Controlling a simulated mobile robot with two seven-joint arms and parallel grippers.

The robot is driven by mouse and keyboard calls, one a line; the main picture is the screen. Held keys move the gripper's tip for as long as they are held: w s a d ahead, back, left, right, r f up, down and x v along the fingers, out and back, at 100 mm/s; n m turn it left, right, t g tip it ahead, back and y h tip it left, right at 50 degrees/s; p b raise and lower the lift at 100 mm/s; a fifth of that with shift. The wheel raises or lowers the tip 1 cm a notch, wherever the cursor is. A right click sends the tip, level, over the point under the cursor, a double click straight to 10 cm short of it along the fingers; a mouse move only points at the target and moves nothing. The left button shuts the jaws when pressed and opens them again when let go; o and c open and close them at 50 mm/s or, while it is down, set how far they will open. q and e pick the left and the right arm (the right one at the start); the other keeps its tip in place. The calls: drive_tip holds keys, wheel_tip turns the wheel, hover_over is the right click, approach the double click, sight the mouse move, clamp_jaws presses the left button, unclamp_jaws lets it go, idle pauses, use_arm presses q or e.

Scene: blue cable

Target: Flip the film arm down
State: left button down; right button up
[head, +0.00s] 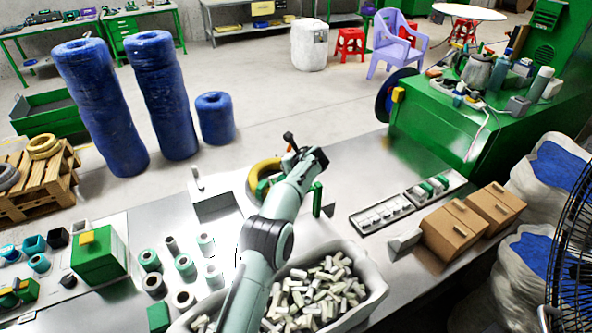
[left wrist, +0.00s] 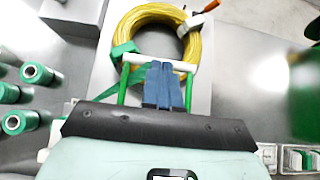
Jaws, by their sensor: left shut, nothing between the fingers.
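My left gripper (left wrist: 163,75) has its blue fingers shut and empty. In the left wrist view the fingertips overlap the middle of a white bar (left wrist: 136,64) between green uprights; I cannot tell whether they touch it. This green-and-white frame, which looks like the film arm, stands at the near side of the yellow cable coil (left wrist: 172,12). In the head view the coil (head: 258,173) is partly hidden by my arm. My right gripper is not in view.
Green spools (head: 185,264) stand to the left. Trays (head: 382,215) and brown boxes (head: 455,231) are to the right. A green machine (head: 440,125) stands behind them.

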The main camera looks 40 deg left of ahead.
use_arm(q)
drive_tip(key=v, duration=0.5)
drive_tip(key=shift+d+r+b, duration=0.1)
drive_tip(key=shift+r+b, duration=0.05)
drive_tip(key=shift+b, duration=0.2)
